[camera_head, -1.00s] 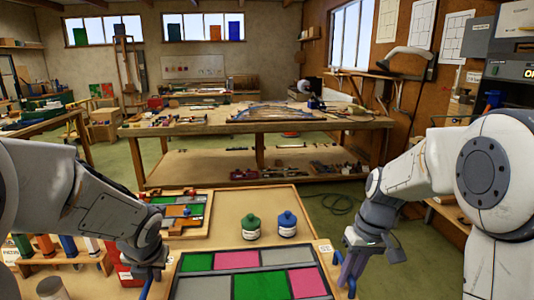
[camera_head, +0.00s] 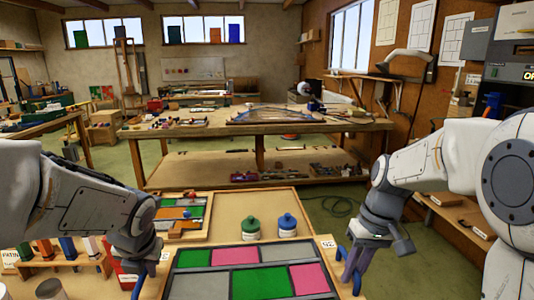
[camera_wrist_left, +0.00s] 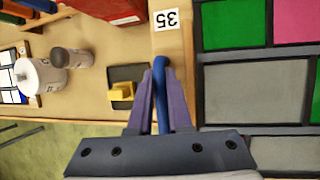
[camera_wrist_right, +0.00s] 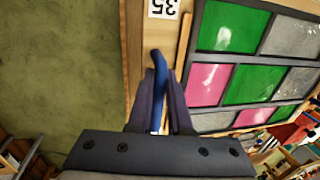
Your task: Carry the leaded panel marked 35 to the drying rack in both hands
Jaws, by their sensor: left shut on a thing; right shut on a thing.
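The leaded panel (camera_head: 205,285) has green, pink and grey panes and lies flat at the bottom of the head view. A tag reading 35 (camera_wrist_left: 166,20) shows on its wooden edge in the left wrist view, and another (camera_wrist_right: 163,8) in the right wrist view. My left gripper (camera_head: 140,282) is shut on the blue handle (camera_wrist_left: 160,75) at the panel's left side. My right gripper (camera_head: 352,272) is shut on the blue handle (camera_wrist_right: 158,75) at its right side. The panel's near part is cut off. I cannot pick out a drying rack for certain.
Green-capped (camera_head: 251,228) and blue-capped (camera_head: 287,225) jars stand just beyond the panel. Another coloured panel (camera_head: 180,213) lies behind, left. A small rack of coloured pieces (camera_head: 65,258) stands left. A cluttered wooden workbench (camera_head: 260,128) spans the back, with green floor before it.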

